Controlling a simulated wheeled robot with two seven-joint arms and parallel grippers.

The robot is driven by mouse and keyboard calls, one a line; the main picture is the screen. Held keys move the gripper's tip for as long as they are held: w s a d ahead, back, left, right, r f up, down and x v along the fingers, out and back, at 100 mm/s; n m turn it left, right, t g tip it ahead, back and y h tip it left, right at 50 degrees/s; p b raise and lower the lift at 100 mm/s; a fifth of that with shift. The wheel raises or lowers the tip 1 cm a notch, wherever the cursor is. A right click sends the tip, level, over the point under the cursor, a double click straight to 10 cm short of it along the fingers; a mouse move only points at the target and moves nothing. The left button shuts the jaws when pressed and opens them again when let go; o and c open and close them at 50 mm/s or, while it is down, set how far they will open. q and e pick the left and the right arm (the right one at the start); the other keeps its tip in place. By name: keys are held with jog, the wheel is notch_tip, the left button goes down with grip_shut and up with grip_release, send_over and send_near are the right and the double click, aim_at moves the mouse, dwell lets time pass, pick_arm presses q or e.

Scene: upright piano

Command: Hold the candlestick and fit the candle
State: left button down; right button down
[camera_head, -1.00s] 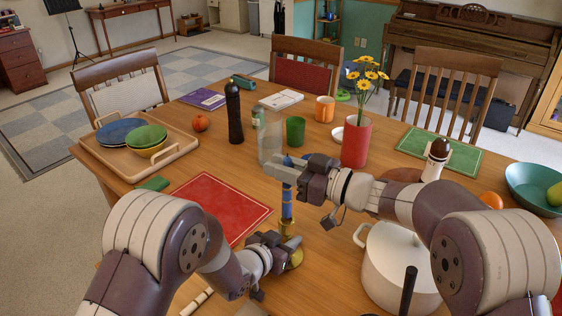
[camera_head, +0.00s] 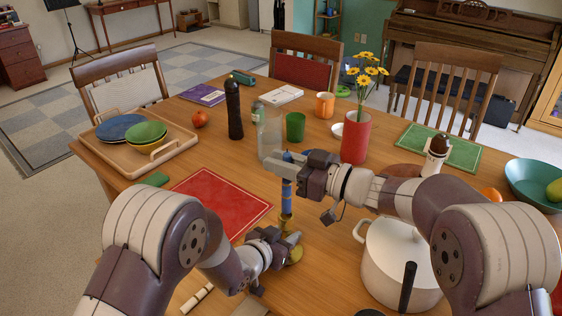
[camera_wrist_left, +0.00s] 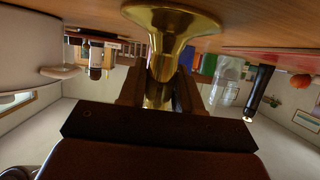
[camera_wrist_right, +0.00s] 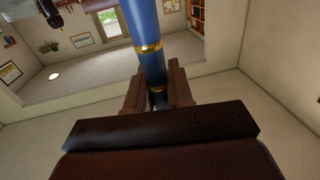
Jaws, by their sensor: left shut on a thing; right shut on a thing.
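The brass candlestick (camera_head: 286,222) stands upright in front of me, its flared base near the tabletop. My left gripper (camera_head: 288,241) is shut around its stem; the left wrist view also shows the brass stem (camera_wrist_left: 160,92) between the fingers. The blue candle (camera_head: 287,199) has gold bands and is upright directly above the candlestick. My right gripper (camera_head: 285,168) is shut on the candle's upper part; the right wrist view shows the candle (camera_wrist_right: 148,50) between the fingers. The candle's lower end meets the candlestick's top in the head view; I cannot tell whether it is inside the socket.
A white pot (camera_head: 398,262) stands close at the right, under my right arm. A red mat (camera_head: 215,203) lies left of the candlestick. A glass jar (camera_head: 269,135), a green cup (camera_head: 295,126) and a red vase (camera_head: 355,140) stand behind my right gripper.

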jog(key=shift+f, duration=2)
dwell(1.8)
jog(key=c, duration=0.9)
grip_release()
jog(key=v, duration=1.2)
pick_arm(q)
jog(key=c, duration=0.7)
grip_release()
